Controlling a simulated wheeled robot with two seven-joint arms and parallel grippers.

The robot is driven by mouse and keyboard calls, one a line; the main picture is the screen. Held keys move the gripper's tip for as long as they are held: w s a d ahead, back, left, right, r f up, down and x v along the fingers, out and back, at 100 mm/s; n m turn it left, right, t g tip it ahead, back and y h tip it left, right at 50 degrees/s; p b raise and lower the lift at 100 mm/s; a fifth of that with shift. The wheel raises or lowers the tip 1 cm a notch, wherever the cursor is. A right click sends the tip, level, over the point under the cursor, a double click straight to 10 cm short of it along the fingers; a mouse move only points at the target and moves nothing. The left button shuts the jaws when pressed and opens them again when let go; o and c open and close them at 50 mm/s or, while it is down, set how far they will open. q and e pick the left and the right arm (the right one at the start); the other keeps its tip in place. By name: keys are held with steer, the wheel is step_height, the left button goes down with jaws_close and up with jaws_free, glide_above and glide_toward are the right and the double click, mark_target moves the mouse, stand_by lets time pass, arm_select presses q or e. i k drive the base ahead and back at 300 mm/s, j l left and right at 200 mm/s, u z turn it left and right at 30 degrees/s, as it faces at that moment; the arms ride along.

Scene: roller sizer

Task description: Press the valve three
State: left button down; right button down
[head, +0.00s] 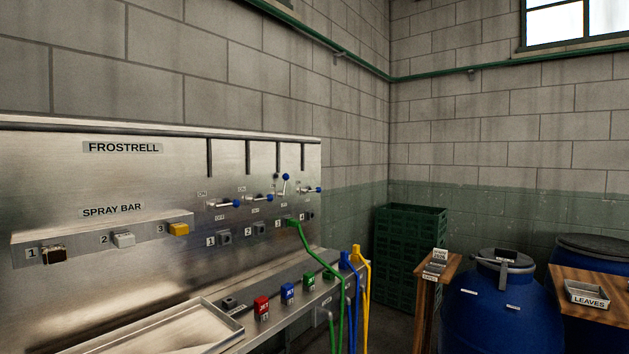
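A steel panel labelled FROSTRELL (60,180) fills the left of the head view. Several blue-tipped valve levers sit in a row at its right. The third lever from the left (284,185) stands upright; the first (223,203), second (259,197) and last (309,190) lie roughly sideways. Below them is a row of numbered ports; a green hose (312,250) runs from port 3 (280,224). The spray bar (80,240) carries a dark piece at 1 (54,255), a white one at 2 (123,240) and a yellow one at 3 (179,230). Neither gripper is in view.
Red (262,308), blue (288,293) and green (309,283) JET blocks sit on the ledge beside a shallow metal tray (170,330). Blue and yellow hoses (365,275) hang at its right end. Green crates (410,225), a wooden stand (440,270) and blue drums (500,315) stand farther right.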

mark_target(286, 176)
steer(key=i+l, duration=1.9)
steer(key=i+j+u, duration=0.05)
steer(key=j, duration=0.05)
